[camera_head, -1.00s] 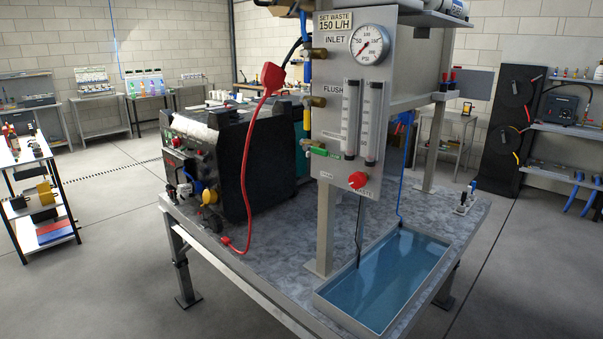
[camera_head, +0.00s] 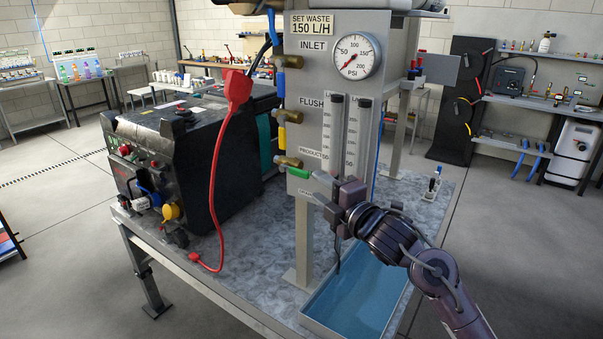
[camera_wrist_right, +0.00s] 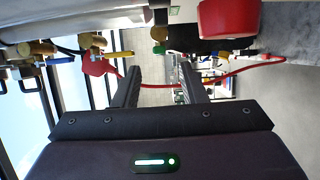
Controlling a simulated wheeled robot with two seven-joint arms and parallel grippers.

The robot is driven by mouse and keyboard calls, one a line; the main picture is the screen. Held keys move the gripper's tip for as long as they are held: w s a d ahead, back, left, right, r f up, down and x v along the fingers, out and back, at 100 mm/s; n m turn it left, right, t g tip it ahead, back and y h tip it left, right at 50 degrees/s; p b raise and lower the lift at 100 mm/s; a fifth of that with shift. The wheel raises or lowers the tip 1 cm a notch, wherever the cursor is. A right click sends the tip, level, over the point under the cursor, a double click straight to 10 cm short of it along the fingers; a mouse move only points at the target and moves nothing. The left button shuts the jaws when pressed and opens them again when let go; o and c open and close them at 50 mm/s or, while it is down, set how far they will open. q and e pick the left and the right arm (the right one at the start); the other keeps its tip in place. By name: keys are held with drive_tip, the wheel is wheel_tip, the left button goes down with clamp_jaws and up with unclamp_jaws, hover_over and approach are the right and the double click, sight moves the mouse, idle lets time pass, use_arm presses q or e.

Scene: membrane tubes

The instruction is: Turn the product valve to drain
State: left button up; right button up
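The product valve is the lowest brass valve (camera_head: 288,161) on the left edge of the grey panel, beside the PRODUCT label. Its green handle (camera_head: 297,173) lies roughly level and points right, above a small lower label that reads like DRAIN. My right gripper (camera_head: 318,188) is open and empty, just right of the handle tip and apart from it as far as I can tell. The right wrist view shows both fingers (camera_wrist_right: 160,85) spread with nothing between them. A green patch (camera_wrist_right: 174,10) at its top is likely the handle. My left gripper is not in view.
Two more brass valves (camera_head: 288,117) sit above. Flow tubes (camera_head: 332,140) and a gauge (camera_head: 356,56) are on the panel. A red cable (camera_head: 215,160) hangs left; a water tray (camera_head: 312,318) lies below.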

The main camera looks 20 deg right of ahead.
sight(304, 176)
drive_tip(key=p+x, duration=0.2)
drive_tip(key=x, duration=0.3)
drive_tip(key=shift+w+r, duration=0.1)
drive_tip(key=shift+r, duration=0.05)
drive_tip(key=shift+w+a, duration=0.1)
drive_tip(key=shift+w, duration=0.4)
drive_tip(key=shift+s, duration=0.1)
drive_tip(key=shift+f, duration=0.2)
clamp_jaws()
